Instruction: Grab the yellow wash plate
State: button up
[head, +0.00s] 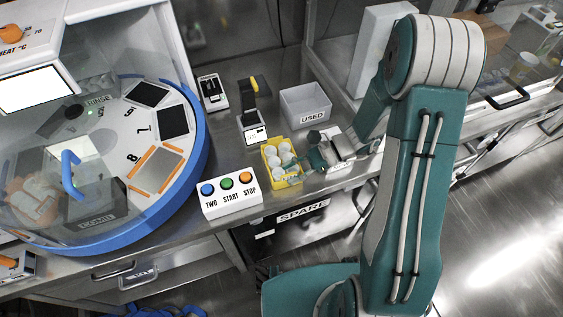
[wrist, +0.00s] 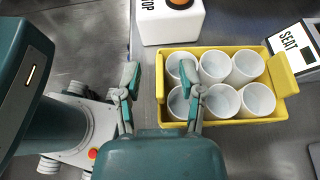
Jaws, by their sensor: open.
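The yellow wash plate (head: 292,181) is a small yellow tray holding several white cups, on the steel counter right of the button box. In the wrist view the yellow wash plate (wrist: 283,76) shows its cups in two rows, with a raised tab at each end. My gripper (head: 311,159) is at the plate's right edge in the head view. In the wrist view my gripper (wrist: 158,75) is open and empty. One finger is outside the plate's left end and the other appears over the cups, so the end wall lies between them. Contact cannot be told.
A white button box (head: 231,193) stands close left of the plate. A stand labelled SEAT (head: 253,130) and a grey USED bin (head: 305,105) stand behind it. A blue-rimmed round machine (head: 204,135) fills the left. The counter's front edge is near.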

jog(key=shift+x, duration=1.4)
grip_shut()
jog(key=shift+r, duration=0.1)
